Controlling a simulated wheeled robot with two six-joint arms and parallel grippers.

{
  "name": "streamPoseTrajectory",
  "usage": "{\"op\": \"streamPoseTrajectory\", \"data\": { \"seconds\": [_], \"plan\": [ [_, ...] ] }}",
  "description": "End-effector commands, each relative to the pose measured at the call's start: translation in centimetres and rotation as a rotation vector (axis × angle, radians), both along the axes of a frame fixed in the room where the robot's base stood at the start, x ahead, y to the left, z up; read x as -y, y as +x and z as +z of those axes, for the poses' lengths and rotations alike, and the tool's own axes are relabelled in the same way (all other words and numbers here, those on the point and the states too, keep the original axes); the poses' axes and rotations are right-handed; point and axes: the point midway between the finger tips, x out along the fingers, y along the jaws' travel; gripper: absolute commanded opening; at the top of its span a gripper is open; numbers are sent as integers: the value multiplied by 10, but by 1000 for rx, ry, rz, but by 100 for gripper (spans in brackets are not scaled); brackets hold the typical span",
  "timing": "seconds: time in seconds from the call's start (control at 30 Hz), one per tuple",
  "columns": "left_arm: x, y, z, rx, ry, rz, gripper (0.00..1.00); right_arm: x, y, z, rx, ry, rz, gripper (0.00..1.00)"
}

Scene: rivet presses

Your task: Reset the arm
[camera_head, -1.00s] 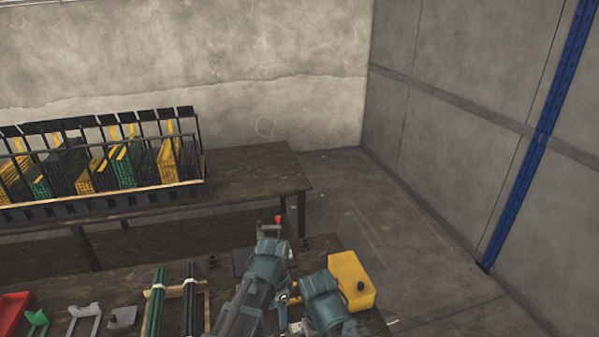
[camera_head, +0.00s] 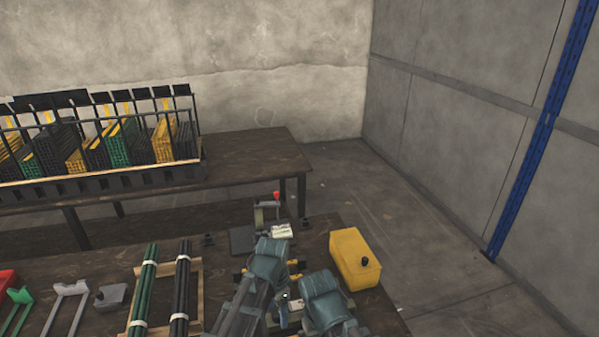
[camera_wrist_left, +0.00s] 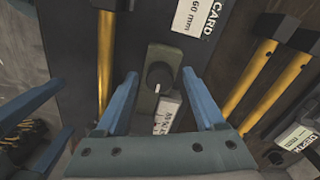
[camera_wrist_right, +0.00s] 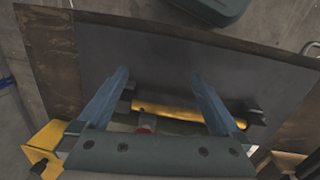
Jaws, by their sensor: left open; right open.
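In the head view both my arms come in at the bottom middle, over the near table (camera_head: 225,262). Their wrist links hide most of the fingers there. In the left wrist view my left gripper (camera_wrist_left: 160,73) is open, with a grey-green block with a black knob (camera_wrist_left: 158,90) showing between its two blue fingers; I cannot tell the gap in depth. In the right wrist view my right gripper (camera_wrist_right: 160,73) is open. A yellow bar (camera_wrist_right: 168,109) on a dark fixture shows between its fingers, with no visible grip on it.
A yellow box (camera_head: 355,259) stands right of my arms. A small press with a red knob (camera_head: 268,212) stands behind them. Green rods (camera_head: 143,285) and black rods (camera_head: 181,285) lie left on a wooden frame. A loaded rack (camera_head: 100,182) stands on the back table.

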Motion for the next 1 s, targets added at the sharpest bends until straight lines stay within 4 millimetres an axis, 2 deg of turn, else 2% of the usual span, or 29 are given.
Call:
{"op": "streamPoseTrajectory", "data": {
  "seconds": [0.4, 0.6, 1.0],
  "plan": [
    [0, -1, 2, 0, 0, 409, 71, 0, 0, 2, 0, 0, 0, 100],
    [1, -1, 2, 0, 0, 561, 71, 0, 0, 2, 0, 0, 0, 100],
    [1, -1, 2, 0, 0, 666, 71, 0, 0, 2, 0, 0, 0, 100]
  ]
}}
